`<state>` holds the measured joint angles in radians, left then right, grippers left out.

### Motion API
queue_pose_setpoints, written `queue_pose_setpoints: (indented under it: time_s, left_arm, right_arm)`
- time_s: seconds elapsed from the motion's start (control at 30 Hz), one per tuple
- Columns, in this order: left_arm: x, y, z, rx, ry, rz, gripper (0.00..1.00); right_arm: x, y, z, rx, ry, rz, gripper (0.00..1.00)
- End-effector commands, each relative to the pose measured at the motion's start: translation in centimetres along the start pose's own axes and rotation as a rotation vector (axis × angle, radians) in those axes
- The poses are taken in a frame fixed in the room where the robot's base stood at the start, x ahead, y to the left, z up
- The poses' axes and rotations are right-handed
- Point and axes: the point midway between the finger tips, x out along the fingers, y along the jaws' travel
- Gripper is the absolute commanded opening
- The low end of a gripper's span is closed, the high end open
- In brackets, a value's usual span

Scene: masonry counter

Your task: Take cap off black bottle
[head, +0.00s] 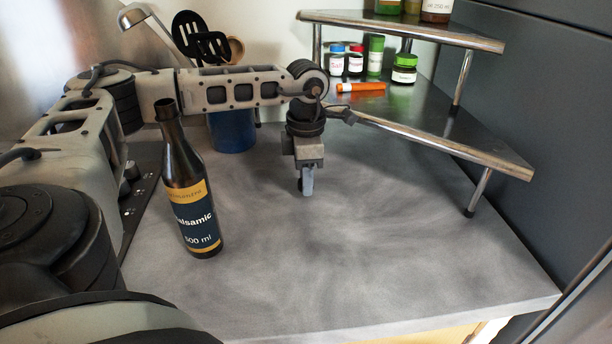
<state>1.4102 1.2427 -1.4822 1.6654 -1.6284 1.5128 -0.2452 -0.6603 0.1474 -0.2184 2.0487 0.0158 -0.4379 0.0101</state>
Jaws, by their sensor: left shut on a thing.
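The black bottle (186,190) stands on the counter at the left, with a dark blue and gold balsamic label. Its neck ends in a bare, open-looking mouth with no cap on it. My left gripper (307,188) points down over the middle of the counter, to the right of the bottle and apart from it. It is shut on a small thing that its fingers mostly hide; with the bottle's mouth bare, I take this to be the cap. My right gripper is not in view.
A metal corner shelf (450,135) stands at the back right with small jars and an orange tube (361,87). A blue utensil holder (232,131) stands behind my left arm. The counter (380,260) is clear at the middle and front right.

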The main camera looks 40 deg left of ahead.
Motion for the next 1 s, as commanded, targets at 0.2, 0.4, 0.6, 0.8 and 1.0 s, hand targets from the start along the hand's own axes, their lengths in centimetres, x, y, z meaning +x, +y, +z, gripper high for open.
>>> queue_pose_setpoints:
  time_s: [0.2, 0.4, 0.6, 0.8, 1.0]
  left_arm:
    - [2.0, 0.0, 0.0, -0.001, -0.001, -0.001, 0.03]
    - [2.1, -0.1, -0.1, -0.001, 0.0, -0.001, 0.03]
    - [2.2, -0.1, 0.0, -0.001, 0.0, 0.0, 0.52]
    - [2.2, -0.1, 0.0, -0.001, 0.0, 0.0, 0.52]
    - [1.1, 0.0, 0.1, -0.001, -0.004, 0.001, 0.52]
  right_arm:
    - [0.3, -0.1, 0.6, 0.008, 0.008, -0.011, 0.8]
    - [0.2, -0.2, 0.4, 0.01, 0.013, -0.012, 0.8]
    - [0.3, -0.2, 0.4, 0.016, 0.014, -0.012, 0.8]
    - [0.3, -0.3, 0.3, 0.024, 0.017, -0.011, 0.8]
    - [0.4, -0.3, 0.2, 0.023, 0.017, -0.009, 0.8]
